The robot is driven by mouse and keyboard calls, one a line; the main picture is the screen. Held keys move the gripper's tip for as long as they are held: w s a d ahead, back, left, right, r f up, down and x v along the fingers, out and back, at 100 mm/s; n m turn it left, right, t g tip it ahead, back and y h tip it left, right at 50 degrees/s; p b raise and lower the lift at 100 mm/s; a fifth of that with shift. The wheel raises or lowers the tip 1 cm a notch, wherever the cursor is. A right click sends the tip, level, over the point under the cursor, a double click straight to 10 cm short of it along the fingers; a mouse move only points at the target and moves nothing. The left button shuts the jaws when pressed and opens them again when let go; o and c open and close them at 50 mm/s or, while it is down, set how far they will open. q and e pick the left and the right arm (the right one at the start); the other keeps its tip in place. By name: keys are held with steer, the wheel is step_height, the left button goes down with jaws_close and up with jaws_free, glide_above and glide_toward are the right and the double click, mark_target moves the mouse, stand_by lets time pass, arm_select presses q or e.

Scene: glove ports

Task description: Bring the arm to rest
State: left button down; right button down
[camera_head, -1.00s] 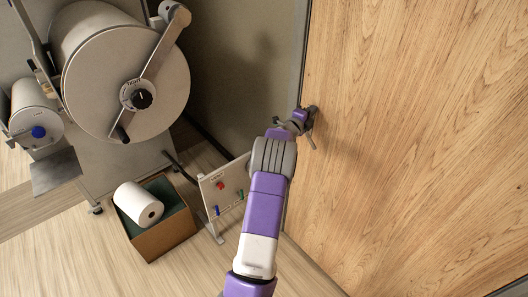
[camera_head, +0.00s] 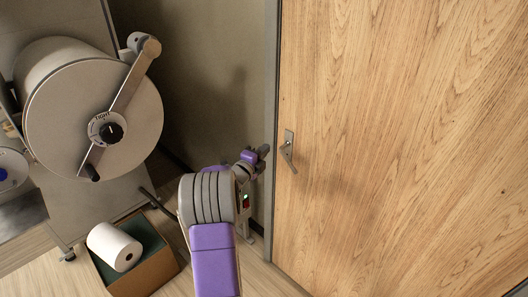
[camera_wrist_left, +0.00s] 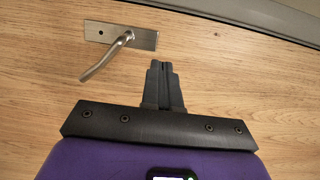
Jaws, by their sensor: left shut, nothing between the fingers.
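My left arm (camera_head: 213,255) reaches up from the bottom of the head view. The metal lever handle (camera_head: 287,152) is on the door's left side in the head view. It also shows in the left wrist view (camera_wrist_left: 107,58), left of the fingers. My right gripper is not in view.
The wooden door (camera_head: 400,130) looks shut and fills the right side. A large drum with a crank (camera_head: 100,110) stands at the left. A cardboard box (camera_head: 150,277) holding a white roll (camera_head: 114,247) is on the floor. The arm partly hides a small panel stand (camera_head: 246,205).

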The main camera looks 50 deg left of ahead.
arm_select(q)
steer(key=shift+s+f, duration=0.15)
steer(key=w+d+f+n+g+h, duration=0.25)
steer(key=d+f+n, duration=0.25)
steer(key=d+f, duration=0.75)
steer(key=w+d+f+n+g+h, duration=0.1)
steer(key=d+f+n+g+h, duration=0.25)
steer(key=d+f, duration=0.9)
steer(key=s+d+f+n+g+h, duration=0.2)
steer(key=s+d+f+n+g, duration=0.4)
steer(key=d+f, duration=0.6)
steer(key=s+d+f+n+g+h, duration=0.2)
steer(key=s+d+g, duration=0.2)
steer(key=s+d, duration=1)
steer(key=shift+s+h, duration=0.3)
steer(key=shift+s, duration=0.55)
